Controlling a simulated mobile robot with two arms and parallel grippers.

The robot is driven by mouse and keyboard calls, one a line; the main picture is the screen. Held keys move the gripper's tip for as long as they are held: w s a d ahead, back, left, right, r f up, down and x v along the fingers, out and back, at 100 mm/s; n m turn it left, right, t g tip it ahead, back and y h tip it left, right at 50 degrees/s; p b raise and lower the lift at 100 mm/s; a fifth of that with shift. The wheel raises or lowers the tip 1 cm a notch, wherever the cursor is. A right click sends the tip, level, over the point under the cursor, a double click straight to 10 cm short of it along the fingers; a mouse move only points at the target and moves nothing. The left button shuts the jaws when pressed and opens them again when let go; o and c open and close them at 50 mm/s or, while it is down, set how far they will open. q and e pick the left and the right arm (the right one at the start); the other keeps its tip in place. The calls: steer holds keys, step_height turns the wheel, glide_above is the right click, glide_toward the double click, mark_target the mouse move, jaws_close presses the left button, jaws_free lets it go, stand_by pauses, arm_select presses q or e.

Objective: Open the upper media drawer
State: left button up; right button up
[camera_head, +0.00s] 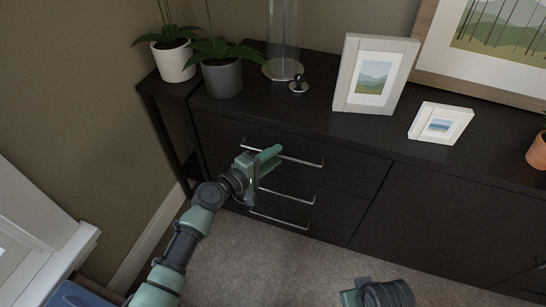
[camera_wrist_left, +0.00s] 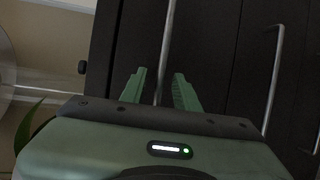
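The upper media drawer (camera_head: 345,161) is the top one of a stack of three in a black cabinet, and its front looks flush. Its silver bar handle (camera_head: 300,160) runs across the front, partly hidden by my left gripper (camera_head: 268,160). In the left wrist view, the handle (camera_wrist_left: 166,50) passes between the two green fingers of the gripper (camera_wrist_left: 159,84). The fingers are apart, with a gap on each side of the bar. At the bottom of the head view, part of my right arm end (camera_head: 378,293) shows; its fingertips cannot be made out.
Below are the middle drawer handle (camera_head: 290,196) and the lower drawer handle (camera_head: 280,220). On the cabinet top stand a grey plant pot (camera_head: 222,78), a glass cylinder (camera_head: 284,35), picture frames (camera_head: 347,88) and a terracotta pot (camera_head: 538,153). The carpet (camera_head: 270,265) in front is clear.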

arm_select(q)
steer(key=shift+c, duration=0.3)
jaws_close()
stand_by(1.1)
